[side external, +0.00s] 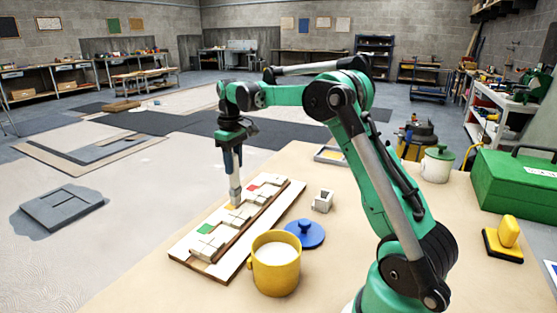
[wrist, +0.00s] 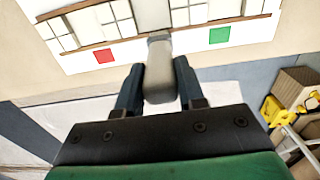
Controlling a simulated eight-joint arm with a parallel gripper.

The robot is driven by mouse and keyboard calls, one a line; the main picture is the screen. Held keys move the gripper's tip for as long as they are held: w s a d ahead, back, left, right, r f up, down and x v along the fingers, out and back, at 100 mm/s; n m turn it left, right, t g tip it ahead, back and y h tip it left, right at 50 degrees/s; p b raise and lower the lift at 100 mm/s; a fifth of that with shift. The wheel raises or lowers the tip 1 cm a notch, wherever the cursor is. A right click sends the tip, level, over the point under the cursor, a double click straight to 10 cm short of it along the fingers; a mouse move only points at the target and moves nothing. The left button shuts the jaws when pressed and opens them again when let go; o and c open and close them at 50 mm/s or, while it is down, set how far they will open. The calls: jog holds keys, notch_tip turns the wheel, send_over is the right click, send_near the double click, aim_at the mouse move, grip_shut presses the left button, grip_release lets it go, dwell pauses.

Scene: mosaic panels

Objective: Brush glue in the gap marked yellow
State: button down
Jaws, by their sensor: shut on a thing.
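A mosaic panel (side external: 180,252) lies on the table, with pale tiles in a row and red (side external: 252,187), yellow (side external: 231,207) and green (side external: 205,229) marks along one edge. My gripper (side external: 232,150) is shut on a pale grey brush (side external: 235,188), held upright with its lower end at the yellow mark. In the wrist view the brush (wrist: 158,85) is between the fingers and reaches over the panel between the red (wrist: 104,56) and green (wrist: 219,36) marks. It hides the yellow mark there. I cannot tell whether its tip touches the panel.
A yellow pot (side external: 275,279) with white contents stands right of the panel, beside a blue lid (side external: 305,234) and a small grey block (side external: 323,201). A white pot with a green lid (side external: 437,167), a green toolbox (side external: 518,190) and a yellow-and-black item (side external: 503,241) are farther right.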

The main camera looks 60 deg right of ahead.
aim_at(237, 172)
jog(key=shift+s+f, duration=0.7)
jog(key=shift+s, duration=2.1)
jog(key=shift+w, duration=2.7)
jog(key=shift+w+d+f, duration=0.1)
jog(key=shift+d+f, duration=0.05)
jog(key=shift+d, duration=0.5)
jog(key=s, duration=0.6)
jog(key=w, duration=0.1)
jog(key=w+f, duration=0.1)
jog(key=w, duration=0.2)
jog(key=shift+f, duration=0.35)
jog(key=shift+w+f, duration=0.1)
jog(key=shift+w, duration=0.95)
notch_tip(237, 172, up, 10)
jog(key=shift+s+r, duration=0.1)
jog(key=shift+r, duration=0.1)
jog(key=shift+a, duration=0.1)
